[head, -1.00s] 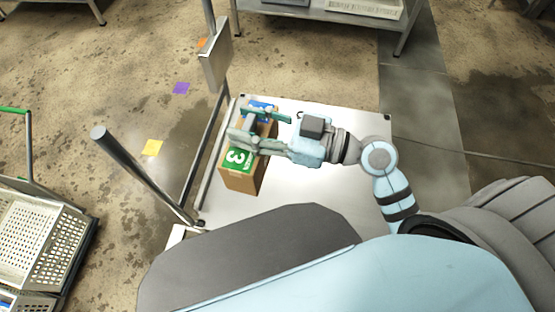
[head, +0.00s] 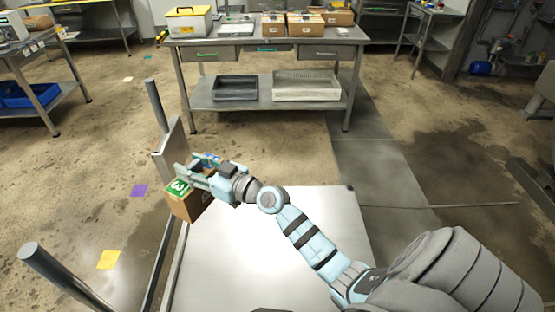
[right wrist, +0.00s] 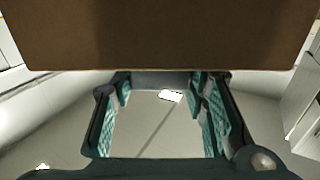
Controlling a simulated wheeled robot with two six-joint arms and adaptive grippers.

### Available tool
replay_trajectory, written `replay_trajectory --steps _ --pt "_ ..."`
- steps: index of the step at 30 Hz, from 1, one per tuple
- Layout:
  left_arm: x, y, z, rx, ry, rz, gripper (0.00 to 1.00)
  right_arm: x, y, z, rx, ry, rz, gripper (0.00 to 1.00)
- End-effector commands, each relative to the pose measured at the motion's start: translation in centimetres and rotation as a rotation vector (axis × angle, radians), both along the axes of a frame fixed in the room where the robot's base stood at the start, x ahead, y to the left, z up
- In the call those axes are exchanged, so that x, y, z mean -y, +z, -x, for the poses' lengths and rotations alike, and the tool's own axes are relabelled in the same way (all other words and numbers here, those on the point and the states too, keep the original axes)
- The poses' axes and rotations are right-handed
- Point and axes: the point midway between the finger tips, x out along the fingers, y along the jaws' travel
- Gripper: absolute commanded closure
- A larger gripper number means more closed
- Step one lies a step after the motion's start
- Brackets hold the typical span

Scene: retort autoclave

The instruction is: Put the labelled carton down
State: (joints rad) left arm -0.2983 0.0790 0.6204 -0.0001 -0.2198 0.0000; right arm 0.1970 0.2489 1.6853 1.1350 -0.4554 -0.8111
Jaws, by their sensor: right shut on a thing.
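The labelled carton (head: 190,207) is a brown box with a green label bearing a white 3 and a blue patch on its top. My right gripper (head: 193,174) is shut on it, with its fingers across the top. In the head view the carton appears at the far left corner of the bare metal tabletop (head: 265,255), close to a post with a flat plate. I cannot tell its height over the top. My left gripper is not in view.
A grey plate on a post (head: 168,146) stands just behind the carton, and a thick metal post (head: 60,278) rises at the lower left. A workbench (head: 265,47) with cartons on top and trays below stands farther back. The tabletop right of the carton is clear.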

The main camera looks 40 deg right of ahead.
Motion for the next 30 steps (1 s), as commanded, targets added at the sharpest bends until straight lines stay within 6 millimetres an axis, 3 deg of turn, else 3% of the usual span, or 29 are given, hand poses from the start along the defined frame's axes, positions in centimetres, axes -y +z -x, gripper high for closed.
replay_trajectory --steps 3,7,12,15,19,22,30 --pt "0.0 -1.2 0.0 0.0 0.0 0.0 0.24 5.8 -4.5 -3.3 -0.006 -0.225 -0.002 1.0" --pt "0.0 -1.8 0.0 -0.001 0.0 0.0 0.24 12.5 -9.4 -4.4 -0.011 -0.492 -0.001 1.0" --pt "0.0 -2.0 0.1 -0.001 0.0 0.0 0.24 20.3 -14.5 -1.9 -0.007 -0.819 0.009 1.0" --pt "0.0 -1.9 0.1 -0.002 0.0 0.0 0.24 23.3 -15.6 0.3 -0.001 -0.96 0.014 1.0" --pt "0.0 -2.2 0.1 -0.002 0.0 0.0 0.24 25.2 -15.9 1.9 -0.004 -1.06 0.015 1.0" --pt "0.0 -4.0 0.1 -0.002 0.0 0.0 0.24 25.4 -17.8 2.1 -0.008 -1.076 0.016 1.0" --pt "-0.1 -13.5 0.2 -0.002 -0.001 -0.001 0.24 25.4 -28.7 2.1 -0.008 -1.073 0.017 1.0"
